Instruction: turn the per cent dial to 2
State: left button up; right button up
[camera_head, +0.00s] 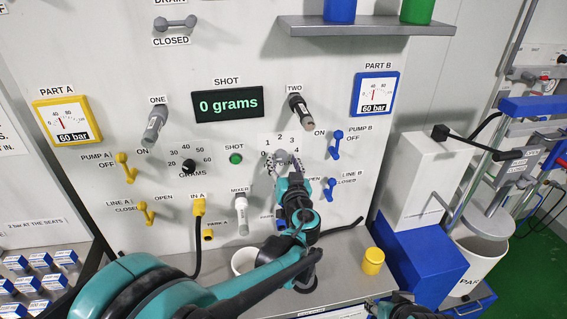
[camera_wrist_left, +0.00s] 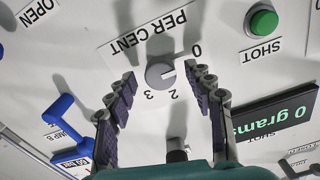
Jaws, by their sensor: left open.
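The per cent dial (camera_wrist_left: 160,74) is a small round grey knob on the pale panel, and it also shows in the head view (camera_head: 281,157). In the wrist view, turned upside down, its mark points right, below the 0; the 2 and 3 show below the knob, and other numbers are hidden by fingers. My left gripper (camera_wrist_left: 165,84) is open, with one finger on each side of the dial and a gap at both sides. It also shows in the head view (camera_head: 283,165). My right gripper (camera_head: 402,307) shows only partly at the bottom edge.
The green SHOT button (camera_head: 236,158) and black GRAMS knob (camera_head: 188,165) sit left of the dial. Blue levers PUMP B (camera_head: 336,145) and LINE B (camera_head: 330,189) are on its right. The display (camera_head: 228,104) reads 0 grams.

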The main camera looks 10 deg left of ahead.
pick_arm(q)
jog(key=c, duration=1.1)
jog(key=shift+m, duration=0.5)
jog(key=shift+c, duration=0.3)
jog(key=m, duration=0.3)
jog(key=shift+m, duration=0.4)
jog(key=m, duration=0.4)
jog(key=shift+m, duration=0.3)
jog(key=m, duration=0.4)
jog(key=shift+m+b, duration=0.3)
jog(key=shift+m, duration=1.8)
